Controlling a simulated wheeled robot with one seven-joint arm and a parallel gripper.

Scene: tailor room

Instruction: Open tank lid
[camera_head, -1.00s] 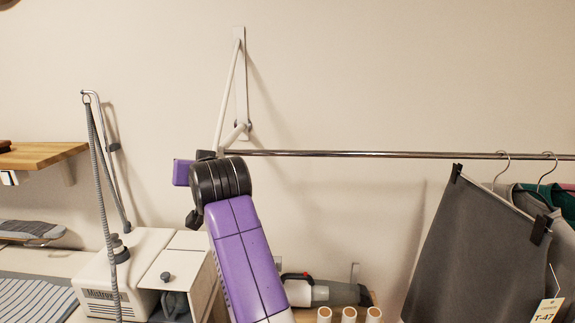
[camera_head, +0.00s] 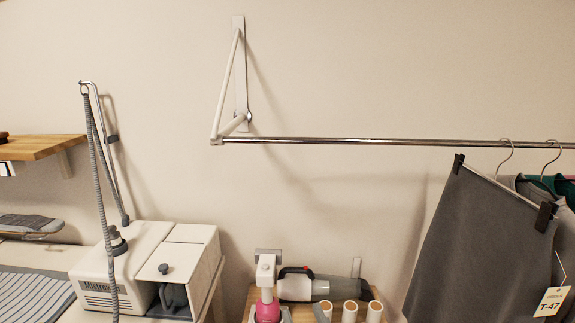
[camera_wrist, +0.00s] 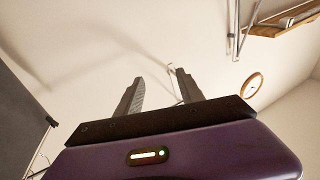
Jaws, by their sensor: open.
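The white steam unit (camera_head: 105,275) stands at the lower left in the head view. Its tank lid (camera_head: 182,262), a white panel with a small dark grey knob (camera_head: 165,268), lies on the right part of the unit and looks closed. A dark grey part shows in the opening of the front below the knob. My gripper (camera_wrist: 160,90) shows only in the wrist view, its two dark fingers apart with nothing between them. It faces the bare wall, and the steam unit is not in that view. The head view does not show my gripper.
A grey hose (camera_head: 101,190) rises from the unit to a hooked stand. A metal rail (camera_head: 370,141) with hanging clothes (camera_head: 460,250) crosses the right. A pink bottle (camera_head: 268,310), a handheld vacuum (camera_head: 325,288) and several spools stand below. A wooden shelf (camera_head: 40,146) is on the left.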

